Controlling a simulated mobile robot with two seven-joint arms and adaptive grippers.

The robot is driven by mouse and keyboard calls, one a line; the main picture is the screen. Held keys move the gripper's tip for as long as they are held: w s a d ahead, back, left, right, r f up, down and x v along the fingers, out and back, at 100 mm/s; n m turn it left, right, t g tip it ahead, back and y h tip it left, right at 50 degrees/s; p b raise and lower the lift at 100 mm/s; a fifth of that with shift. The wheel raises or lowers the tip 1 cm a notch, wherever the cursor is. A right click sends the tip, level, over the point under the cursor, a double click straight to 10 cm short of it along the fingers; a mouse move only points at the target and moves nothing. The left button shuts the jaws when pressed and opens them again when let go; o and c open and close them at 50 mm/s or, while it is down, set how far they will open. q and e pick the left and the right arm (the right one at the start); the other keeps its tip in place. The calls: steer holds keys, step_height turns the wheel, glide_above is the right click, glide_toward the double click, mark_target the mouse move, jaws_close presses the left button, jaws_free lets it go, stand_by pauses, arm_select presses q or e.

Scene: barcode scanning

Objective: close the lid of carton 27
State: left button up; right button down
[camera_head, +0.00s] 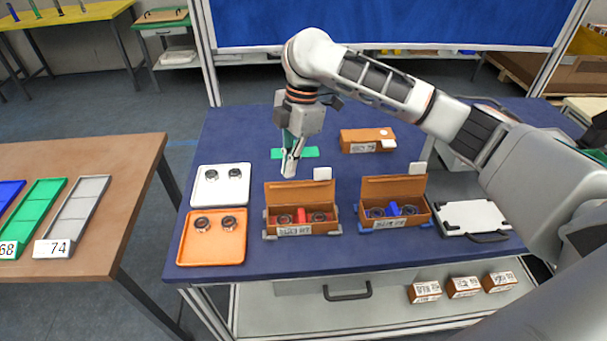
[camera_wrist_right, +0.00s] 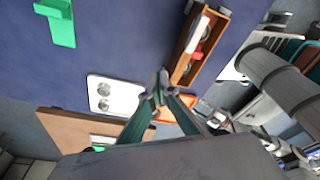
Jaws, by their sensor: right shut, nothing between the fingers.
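Two brown cartons stand open on the blue table, lids tilted up at the back. The left open carton (camera_head: 301,226) holds round dark items around a red insert; its lid (camera_head: 293,192) stands up. The right open carton (camera_head: 394,217) has a blue insert, with its lid (camera_head: 393,187) up. A shut carton (camera_head: 367,140) lies behind. The label numbers are too small to read, so I cannot tell which is 27. My right gripper (camera_head: 289,167) is shut and empty, pointing down behind and above the left carton's lid. In the right wrist view its fingertips (camera_wrist_right: 160,88) are beside the carton (camera_wrist_right: 190,55).
A white tray (camera_head: 220,173) and an orange tray (camera_head: 193,252), each with two round items, lie left of the cartons. A green piece (camera_head: 307,152) lies behind the gripper. A white flat case (camera_head: 470,217) lies at right. Blue tabletop (camera_head: 245,125) is clear at back left.

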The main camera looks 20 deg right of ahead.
mark_target(291, 197)
steer(key=shift+f, duration=0.1)
steer(key=shift+s+a+f, duration=0.25)
steer(key=shift+s+f, duration=0.55)
steer(key=shift+s, duration=0.05)
steer(key=shift+s+a+f, duration=0.25)
steer(key=shift+s+f, duration=0.55)
steer(key=shift+s, duration=0.05)
